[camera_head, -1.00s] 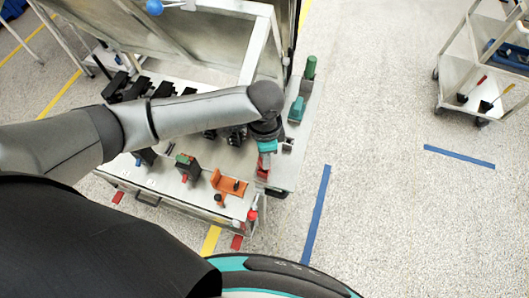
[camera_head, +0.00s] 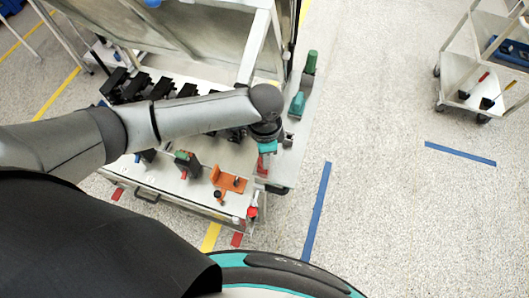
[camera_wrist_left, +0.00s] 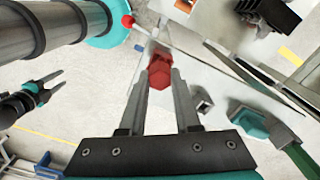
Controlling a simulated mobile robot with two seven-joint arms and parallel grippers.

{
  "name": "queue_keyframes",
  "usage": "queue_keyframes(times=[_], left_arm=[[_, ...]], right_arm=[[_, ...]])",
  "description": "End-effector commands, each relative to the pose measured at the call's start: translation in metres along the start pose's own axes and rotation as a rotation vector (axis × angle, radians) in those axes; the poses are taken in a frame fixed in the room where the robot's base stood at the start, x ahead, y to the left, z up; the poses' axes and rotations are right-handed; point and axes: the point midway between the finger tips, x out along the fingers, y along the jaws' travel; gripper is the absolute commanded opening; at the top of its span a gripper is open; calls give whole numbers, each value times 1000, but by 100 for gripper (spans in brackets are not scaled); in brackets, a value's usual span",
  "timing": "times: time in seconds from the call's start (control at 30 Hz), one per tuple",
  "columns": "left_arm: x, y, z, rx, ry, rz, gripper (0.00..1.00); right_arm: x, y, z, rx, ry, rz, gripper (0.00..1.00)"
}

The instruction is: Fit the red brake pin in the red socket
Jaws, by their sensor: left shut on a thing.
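My left gripper (camera_wrist_left: 160,82) is shut on the red brake pin (camera_wrist_left: 159,74), whose six-sided red body shows between the fingertips in the left wrist view. In the head view, the gripper (camera_head: 266,158) hangs under the wrist over the bench's right end, with some red (camera_head: 263,166) below it. I cannot make out the red socket separately; the gripper and pin may hide it, and contact below cannot be told. My right gripper (camera_wrist_left: 52,86) shows at the left of the left wrist view, its fingers apart and empty.
A teal block (camera_head: 297,104) and green cylinder (camera_head: 310,63) stand beyond the gripper. An orange bracket (camera_head: 229,181) and a black block with a green top (camera_head: 187,162) are on the bench (camera_head: 165,180). Black units line its back. Floor to the right is clear up to a cart (camera_head: 475,88).

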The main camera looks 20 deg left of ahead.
Motion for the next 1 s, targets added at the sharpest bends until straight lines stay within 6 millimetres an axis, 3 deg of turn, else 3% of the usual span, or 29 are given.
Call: queue_keyframes(times=[0.23, 0.27, 0.57, 0.83, 1.0], left_arm=[[7, 0, 0, 0, -1, 0, 0], [6, 0, 0, 0, 0, 0, 33], [6, 0, 0, 0, 0, 0, 66], [5, 0, 0, 0, 0, -1, 66], [-10, -1, -1, 0, 2, -2, 66]], right_arm=[[3, 0, 0, 0, 0, 0, 50], [3, 0, 0, 0, 0, 0, 50], [3, 0, 0, 1, 0, 0, 50], [3, 0, 0, 1, 0, 0, 50], [1, 0, 0, 1, 0, 0, 50]])
